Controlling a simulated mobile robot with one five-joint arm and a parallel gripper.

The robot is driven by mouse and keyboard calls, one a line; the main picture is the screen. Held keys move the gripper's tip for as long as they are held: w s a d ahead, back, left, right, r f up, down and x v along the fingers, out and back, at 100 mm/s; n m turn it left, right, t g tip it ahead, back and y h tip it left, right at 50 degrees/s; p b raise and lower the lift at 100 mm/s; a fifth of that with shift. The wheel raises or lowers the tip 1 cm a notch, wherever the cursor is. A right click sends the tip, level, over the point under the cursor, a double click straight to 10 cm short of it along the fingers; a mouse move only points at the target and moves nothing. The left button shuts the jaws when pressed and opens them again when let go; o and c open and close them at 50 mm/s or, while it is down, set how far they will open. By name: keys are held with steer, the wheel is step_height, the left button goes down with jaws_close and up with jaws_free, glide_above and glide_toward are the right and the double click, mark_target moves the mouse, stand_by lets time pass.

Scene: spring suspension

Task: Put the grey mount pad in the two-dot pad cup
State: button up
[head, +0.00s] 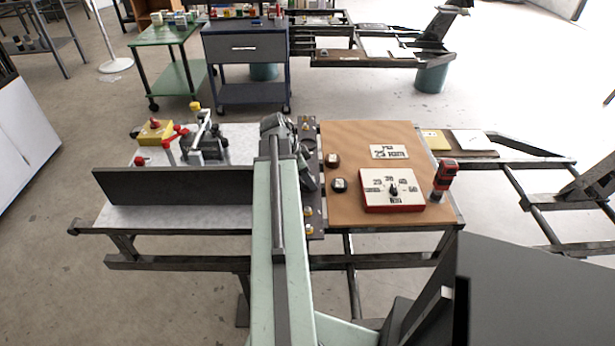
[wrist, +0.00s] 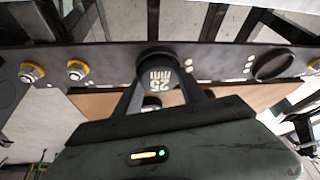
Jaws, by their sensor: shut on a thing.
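In the wrist view my gripper (wrist: 163,88) is shut on a dark grey round pad (wrist: 160,74) marked "25 mm". The pad is over the dark rail (wrist: 115,62), at a round dark-rimmed spot. Small white dots sit just right of it; their number is hard to read. The pad hides that spot, so I cannot tell whether the pad is inside a cup or above it. An empty round cup (wrist: 273,65) with several white dots beside it lies to the right. In the head view my arm hides most of the gripper and the pad; the rail (head: 314,140) shows beside it.
Yellow-ringed bolts (wrist: 77,70) stand on the rail. A dark upright panel (head: 170,187) stands at left.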

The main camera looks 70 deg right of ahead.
steer(key=shift+s+a+f, duration=0.25)
steer(key=shift+a+f, duration=0.2)
steer(key=shift+f, duration=0.15)
steer(key=o, duration=1.6)
steer(key=shift+w+r+p, duration=0.2)
steer(key=shift+r+p, duration=0.55)
steer(key=shift+p, duration=0.25)
steer(key=p+v, duration=0.6)
steer(key=shift+w+d+r, duration=0.1)
steer(key=shift+d+r, duration=0.15)
steer(key=shift+r, duration=0.15)
steer(key=shift+w+a+r+p, duration=0.1)
steer(key=shift+w+r+p, duration=0.1)
steer(key=shift+r+p, duration=0.25)
